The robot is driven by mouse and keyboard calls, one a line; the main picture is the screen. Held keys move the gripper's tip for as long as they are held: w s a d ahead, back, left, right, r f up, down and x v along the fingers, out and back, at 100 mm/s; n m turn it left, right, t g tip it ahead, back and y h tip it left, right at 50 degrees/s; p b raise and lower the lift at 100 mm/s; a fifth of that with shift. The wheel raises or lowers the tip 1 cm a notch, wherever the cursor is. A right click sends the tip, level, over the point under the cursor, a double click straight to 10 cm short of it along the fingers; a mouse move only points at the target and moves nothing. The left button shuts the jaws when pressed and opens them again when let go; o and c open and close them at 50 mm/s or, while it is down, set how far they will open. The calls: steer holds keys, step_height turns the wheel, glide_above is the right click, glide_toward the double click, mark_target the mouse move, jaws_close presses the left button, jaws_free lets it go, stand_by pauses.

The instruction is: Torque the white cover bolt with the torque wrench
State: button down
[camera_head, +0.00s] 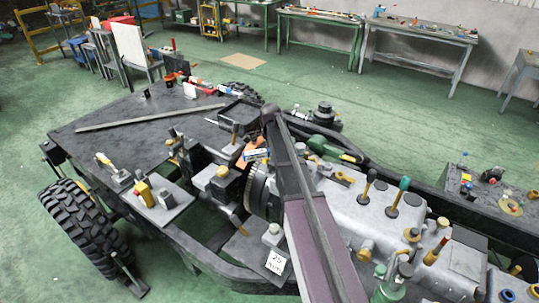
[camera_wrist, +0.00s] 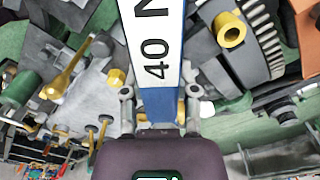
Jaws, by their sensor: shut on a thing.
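My gripper (camera_wrist: 160,112) is shut on a tool with a blue body and a white label reading "40 N", which I take as the torque wrench (camera_wrist: 155,45). The tool runs up out of the wrist view, so its far end is hidden. A small blue and white piece (camera_head: 257,155) beside my arm in the head view may be the same tool. I cannot pick out the white cover bolt for certain. Brass hex-like fittings show in the wrist view, one (camera_wrist: 231,30) right of the tool and clear of it.
A toothed flywheel (camera_head: 259,190) stands between the dark deck (camera_head: 110,125) and the pale engine block (camera_head: 340,205). Levers and knobs stick up from the block. A white card (camera_head: 276,262) with a number lies near the frame rail.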

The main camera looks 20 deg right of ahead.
steer(key=shift+f, duration=0.2)
steer(key=shift+n, duration=0.7)
steer(key=f+b, duration=0.1)
steer(key=s+f+b, duration=0.1)
steer(key=f+b, duration=0.2)
steer(key=shift+s+d+f, duration=0.1)
steer(key=shift+s+f, duration=0.05)
steer(key=shift+s, duration=0.2)
steer(key=shift+s+d+n, duration=0.2)
steer(key=shift+s+n, duration=1.1)
steer(key=shift+s, duration=0.1)
steer(key=shift+s+d+n, duration=0.5)
steer(key=shift+s+n, duration=0.4)
steer(key=shift+n, duration=0.05)
steer(key=shift+s+d+n, duration=0.5)
steer(key=shift+s+n, duration=0.4)
steer(key=shift+n, duration=0.05)
steer(key=shift+f+b, duration=0.4)
steer(key=shift+b, duration=0.25)
steer(key=shift+f+b, duration=0.5)
steer(key=shift+r+p, duration=1.6)
steer(key=shift+r, duration=0.05)
